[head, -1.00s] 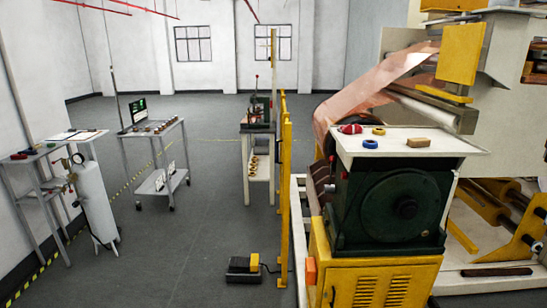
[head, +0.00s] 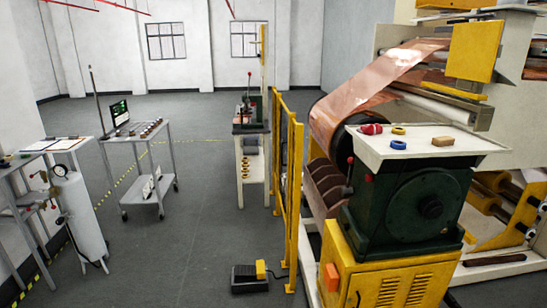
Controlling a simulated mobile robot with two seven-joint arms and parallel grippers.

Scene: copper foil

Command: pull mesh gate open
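The yellow mesh gate (head: 292,200) stands in the middle of the head view, seen at a steep angle. Its yellow posts and frame run from near the back bench to beside the copper foil machine. I cannot tell from this angle whether it is latched, and no handle is clear. Neither of my grippers is in view.
A foot pedal (head: 250,276) lies on the floor left of the gate's near post. A green machine on a yellow cabinet (head: 390,275) stands close on the right. A grey cart (head: 143,180) and a gas cylinder (head: 80,218) stand left. The grey floor (head: 190,255) between is clear.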

